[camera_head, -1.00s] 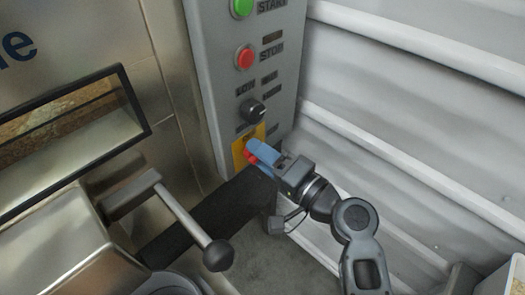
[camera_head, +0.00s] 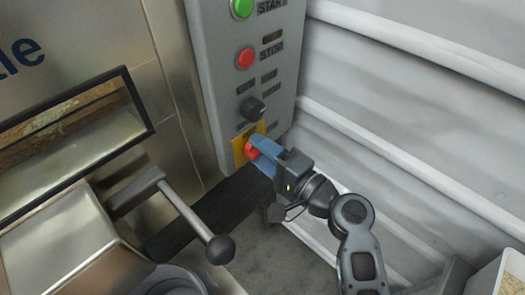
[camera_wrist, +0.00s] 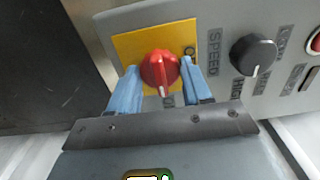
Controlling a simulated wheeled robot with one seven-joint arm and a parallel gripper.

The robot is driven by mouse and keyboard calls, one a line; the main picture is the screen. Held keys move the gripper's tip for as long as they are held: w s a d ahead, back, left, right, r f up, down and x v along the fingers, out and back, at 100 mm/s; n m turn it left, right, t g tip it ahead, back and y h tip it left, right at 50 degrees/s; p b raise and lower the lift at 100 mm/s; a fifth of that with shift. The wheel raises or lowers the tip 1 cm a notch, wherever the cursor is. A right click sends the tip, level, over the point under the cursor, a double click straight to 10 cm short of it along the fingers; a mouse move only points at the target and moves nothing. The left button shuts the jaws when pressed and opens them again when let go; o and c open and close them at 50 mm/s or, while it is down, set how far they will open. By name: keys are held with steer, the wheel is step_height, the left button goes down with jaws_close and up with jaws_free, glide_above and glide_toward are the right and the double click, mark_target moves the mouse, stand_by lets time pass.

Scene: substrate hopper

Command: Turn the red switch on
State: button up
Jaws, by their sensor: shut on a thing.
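The red switch (camera_head: 251,150) is a round knob with a raised grip on a yellow plate (camera_head: 238,154), low on the grey control panel. In the wrist view the red switch (camera_wrist: 160,68) faces me, its white mark pointing down toward a partly hidden label. My gripper (camera_head: 256,148) reaches it from the lower right. In the wrist view the blue fingers of my gripper (camera_wrist: 159,72) stand on either side of the knob, shut on it. The yellow plate (camera_wrist: 135,45) shows around the knob, with a label at its upper right.
Above the switch on the grey panel (camera_head: 215,110) are a black speed knob (camera_head: 252,109), a red stop button (camera_head: 245,57) and a green start button (camera_head: 242,8). A lever with a black ball (camera_head: 220,249) sticks out at lower left. A pale ribbed wall (camera_head: 410,100) is at right.

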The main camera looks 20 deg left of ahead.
steer(key=o, duration=1.1)
steer(key=shift+c, duration=0.2)
steer(key=shift+d, duration=0.1)
steer(key=v, duration=0.7)
steer(key=shift+s+d, duration=0.15)
steer(key=shift+d, duration=0.2)
